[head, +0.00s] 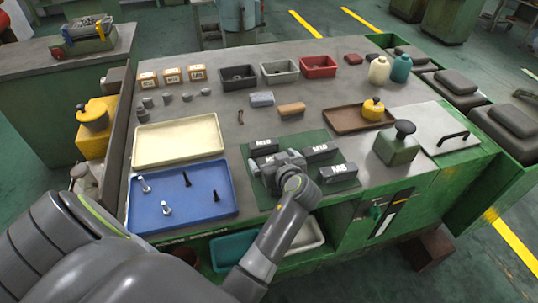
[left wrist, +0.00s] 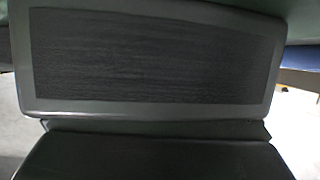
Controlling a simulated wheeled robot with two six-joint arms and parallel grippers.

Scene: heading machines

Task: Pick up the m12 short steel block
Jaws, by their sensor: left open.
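Several dark steel blocks with white labels lie on a green mat (head: 312,138). One block (head: 263,147) is at the mat's back left, one (head: 321,151) at the right and one (head: 339,173) at the front right. The labels are too small to tell surely which is the m12 short block. My left gripper (head: 268,169) is open over the mat's left part, hiding what is under it. In the left wrist view a grey plate with a dark textured panel (left wrist: 150,57) fills most of the picture; I cannot tell what it is. My right gripper is not in view.
A blue tray (head: 205,178) with bolts and a cream tray (head: 180,132) lie left of the mat. Bare table shows behind the mat.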

